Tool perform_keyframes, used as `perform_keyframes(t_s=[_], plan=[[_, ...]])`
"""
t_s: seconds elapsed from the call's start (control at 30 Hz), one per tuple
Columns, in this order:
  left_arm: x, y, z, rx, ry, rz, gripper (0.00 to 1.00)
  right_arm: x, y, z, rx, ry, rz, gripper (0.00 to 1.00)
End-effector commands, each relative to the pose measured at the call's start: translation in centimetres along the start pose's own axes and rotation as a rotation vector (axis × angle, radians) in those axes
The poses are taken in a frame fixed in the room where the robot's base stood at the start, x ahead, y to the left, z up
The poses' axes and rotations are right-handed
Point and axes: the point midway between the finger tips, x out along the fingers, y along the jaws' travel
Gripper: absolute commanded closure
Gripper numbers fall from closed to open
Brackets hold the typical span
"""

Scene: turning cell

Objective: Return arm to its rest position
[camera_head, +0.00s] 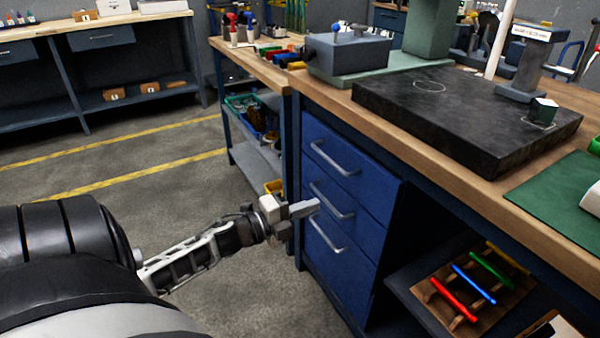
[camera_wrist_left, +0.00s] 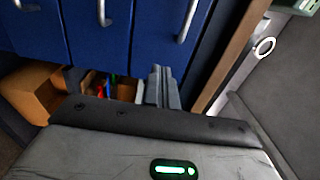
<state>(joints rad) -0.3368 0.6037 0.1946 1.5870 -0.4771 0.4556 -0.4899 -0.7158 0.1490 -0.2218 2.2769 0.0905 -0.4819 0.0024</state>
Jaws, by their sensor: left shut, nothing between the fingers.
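My left arm comes in from the left in the head view, and its gripper (camera_head: 304,209) is in front of the blue drawer cabinet. The gripper is shut and holds nothing. In the left wrist view the shut fingers (camera_wrist_left: 160,84) point toward the lower part of the cabinet. In the head view the fingertips overlap the drawer fronts; I cannot tell whether they touch. My right gripper does not show in either view.
The blue drawers (camera_head: 345,215) with metal handles stand under a wooden workbench. A black slab (camera_head: 450,115) and a green mat (camera_head: 560,195) lie on top. A lower shelf holds a rack with coloured tools (camera_head: 473,283). Grey floor (camera_head: 130,155) with yellow lines is open at the left.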

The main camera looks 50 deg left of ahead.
Motion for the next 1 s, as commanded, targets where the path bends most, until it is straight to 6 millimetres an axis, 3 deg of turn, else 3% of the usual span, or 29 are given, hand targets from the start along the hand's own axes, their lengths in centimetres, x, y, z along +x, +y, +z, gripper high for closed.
perform_keyframes(t_s=[0.13, 0.47, 0.57, 0.8, 0.9, 1.0], plan=[[-1.2, 0.0, 0.0, 0.000, -0.001, 0.000, 1.00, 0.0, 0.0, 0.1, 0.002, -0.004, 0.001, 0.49], [-1.4, 0.1, -0.7, -0.044, -0.011, 0.005, 1.00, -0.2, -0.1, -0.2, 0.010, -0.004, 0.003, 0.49], [-1.7, 0.6, -4.0, -0.246, -0.065, 0.037, 1.00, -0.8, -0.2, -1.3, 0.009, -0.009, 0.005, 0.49], [-4.5, 2.2, -18.5, -1.113, -0.309, 0.258, 1.00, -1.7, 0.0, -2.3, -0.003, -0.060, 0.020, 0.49], [-5.7, 1.8, -23.6, -1.371, -0.379, 0.357, 1.00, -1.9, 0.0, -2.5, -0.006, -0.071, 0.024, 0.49], [-6.6, 1.2, -27.1, -1.536, -0.424, 0.431, 1.00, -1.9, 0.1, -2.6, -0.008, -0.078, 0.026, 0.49]])
